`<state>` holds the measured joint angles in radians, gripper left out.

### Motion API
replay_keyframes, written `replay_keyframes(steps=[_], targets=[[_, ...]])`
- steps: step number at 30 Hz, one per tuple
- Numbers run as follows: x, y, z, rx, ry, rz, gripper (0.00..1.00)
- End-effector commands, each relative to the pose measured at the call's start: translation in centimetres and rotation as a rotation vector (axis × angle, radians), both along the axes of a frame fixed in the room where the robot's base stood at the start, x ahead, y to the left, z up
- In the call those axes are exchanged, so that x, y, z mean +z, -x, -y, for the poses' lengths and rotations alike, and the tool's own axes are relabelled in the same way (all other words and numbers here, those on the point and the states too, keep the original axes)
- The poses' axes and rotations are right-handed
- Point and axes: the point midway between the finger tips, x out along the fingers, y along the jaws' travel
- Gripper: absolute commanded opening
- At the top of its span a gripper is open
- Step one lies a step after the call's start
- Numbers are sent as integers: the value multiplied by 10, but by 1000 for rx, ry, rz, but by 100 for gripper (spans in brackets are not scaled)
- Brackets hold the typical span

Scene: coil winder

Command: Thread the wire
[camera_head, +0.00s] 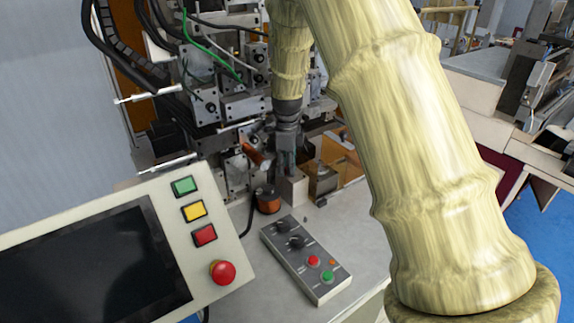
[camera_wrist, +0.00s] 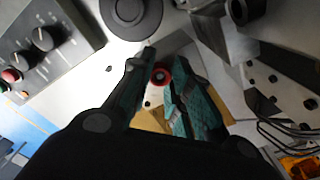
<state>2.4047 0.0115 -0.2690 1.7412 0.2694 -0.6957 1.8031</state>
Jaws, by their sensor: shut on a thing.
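My gripper (camera_head: 288,165) points down in front of the winding machine, just above a pale block (camera_head: 295,190). In the wrist view my gripper (camera_wrist: 160,68) has its two teal-padded fingers on either side of a small pale part with a red ring (camera_wrist: 160,76) and dark centre. The fingers are closed on this part. A copper-coloured spool (camera_head: 268,202) stands on the bench left of the gripper. A second copper-brown piece (camera_head: 253,153) sits tilted on the machine. I cannot make out the wire itself in either view.
The coil winder (camera_head: 235,105), with cables and blocks, stands close behind. A control box (camera_head: 305,260) with knobs and buttons lies on the bench (camera_head: 355,225) in front. A screen panel (camera_head: 120,255) is at the left. Bare bench surface lies right of the control box.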

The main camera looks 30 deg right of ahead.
Motion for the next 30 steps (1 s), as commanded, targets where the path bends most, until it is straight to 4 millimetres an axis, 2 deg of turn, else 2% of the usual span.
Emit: replay_keyframes(steps=[5,6,9,10,22,26,30], targets=[[-4,0,0,0,0,0,12],[-4,0,0,0,1,1,23],[-4,0,0,0,1,1,41],[-4,0,0,0,1,1,44],[1,0,0,1,1,1,44],[17,-1,0,1,2,4,44],[41,-1,0,2,2,4,44]])
